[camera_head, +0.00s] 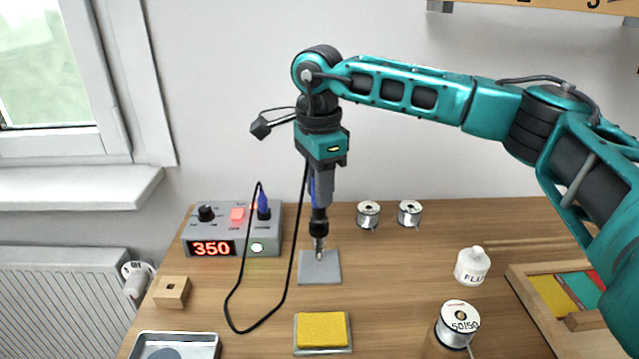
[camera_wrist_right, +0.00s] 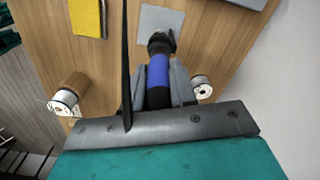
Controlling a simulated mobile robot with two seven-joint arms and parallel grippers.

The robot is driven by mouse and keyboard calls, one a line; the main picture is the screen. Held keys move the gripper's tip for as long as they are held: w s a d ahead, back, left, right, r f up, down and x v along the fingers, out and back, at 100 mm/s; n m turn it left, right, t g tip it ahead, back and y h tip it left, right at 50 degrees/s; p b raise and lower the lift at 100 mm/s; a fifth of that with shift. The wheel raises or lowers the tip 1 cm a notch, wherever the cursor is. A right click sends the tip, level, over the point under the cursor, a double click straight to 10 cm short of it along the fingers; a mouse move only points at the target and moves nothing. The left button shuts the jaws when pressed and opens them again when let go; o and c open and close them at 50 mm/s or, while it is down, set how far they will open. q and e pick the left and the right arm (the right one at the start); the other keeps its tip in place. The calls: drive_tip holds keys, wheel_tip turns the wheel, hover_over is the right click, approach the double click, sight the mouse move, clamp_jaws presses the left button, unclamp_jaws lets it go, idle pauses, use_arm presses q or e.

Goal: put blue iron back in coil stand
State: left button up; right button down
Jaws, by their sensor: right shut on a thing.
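The blue iron (camera_head: 312,188) is upright, tip down, in my right gripper (camera_head: 320,192), which is shut on its handle. In the right wrist view, the iron's blue grip (camera_wrist_right: 158,72) shows between the two fingers (camera_wrist_right: 160,90). The coil stand has a flat grey square base (camera_head: 307,276) on the table; the base also shows in the wrist view (camera_wrist_right: 152,20). The iron's dark lower end is directly above this base, in line with a narrow silvery part (camera_head: 319,245). I cannot tell how far the tip is inside the coil. My left gripper is not in view.
A black cord (camera_head: 236,292) loops from the grey station (camera_head: 222,240), reading 350, to the iron. A yellow sponge (camera_head: 322,330) lies in front of the stand. Solder spools (camera_head: 368,214) stand behind, a flux bottle (camera_head: 472,266) and 50/50 spool (camera_head: 458,324) to the right.

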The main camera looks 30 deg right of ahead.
drive_tip(key=shift+f, duration=0.5)
drive_tip(key=c, duration=0.8)
unclamp_jaws()
drive_tip(key=o, duration=0.5)
drive_tip(key=shift+c, duration=0.2)
